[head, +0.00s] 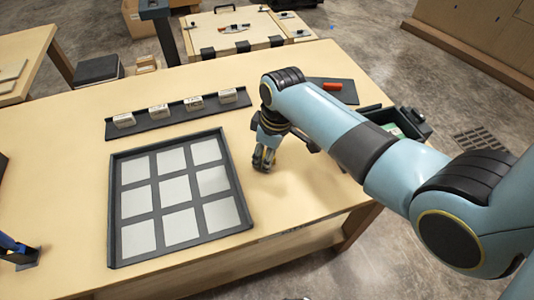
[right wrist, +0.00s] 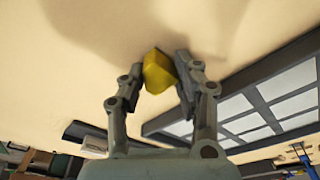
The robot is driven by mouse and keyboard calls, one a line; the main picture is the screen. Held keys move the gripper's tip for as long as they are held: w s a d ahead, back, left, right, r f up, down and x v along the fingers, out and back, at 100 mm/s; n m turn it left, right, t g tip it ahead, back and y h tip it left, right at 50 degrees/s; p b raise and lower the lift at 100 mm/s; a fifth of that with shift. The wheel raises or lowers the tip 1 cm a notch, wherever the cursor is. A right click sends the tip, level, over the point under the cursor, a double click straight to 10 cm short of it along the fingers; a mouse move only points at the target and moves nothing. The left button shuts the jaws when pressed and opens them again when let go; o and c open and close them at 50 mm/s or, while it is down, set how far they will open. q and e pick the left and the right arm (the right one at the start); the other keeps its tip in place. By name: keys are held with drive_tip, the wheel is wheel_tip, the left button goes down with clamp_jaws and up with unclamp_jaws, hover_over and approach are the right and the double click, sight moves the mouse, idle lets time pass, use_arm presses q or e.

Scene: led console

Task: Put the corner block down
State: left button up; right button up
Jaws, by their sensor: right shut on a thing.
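The corner block is a small yellow block (right wrist: 157,72) in the right wrist view, between the two finger pads of my right gripper (right wrist: 160,75). The gripper is shut on it. In the head view my right gripper (head: 263,160) points down just right of the dark-framed tray (head: 114,215), low over the wooden table; the block cannot be made out there. In the right wrist view bare tabletop lies beyond the block; whether the block touches it I cannot tell. My left gripper is not in view.
The tray holds rows of pale square panels. A dark rack (head: 150,124) with several small labelled blocks lies behind it. A dark mat with a red object (head: 333,86) and a dark bin (head: 405,123) are at the right. A blue tool (head: 18,250) is at the left edge. Table between tray and bin is mostly clear.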

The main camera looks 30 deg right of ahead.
drive_tip(key=shift+f, duration=0.1)
drive_tip(key=o, duration=0.9)
drive_tip(key=shift+c, duration=0.2)
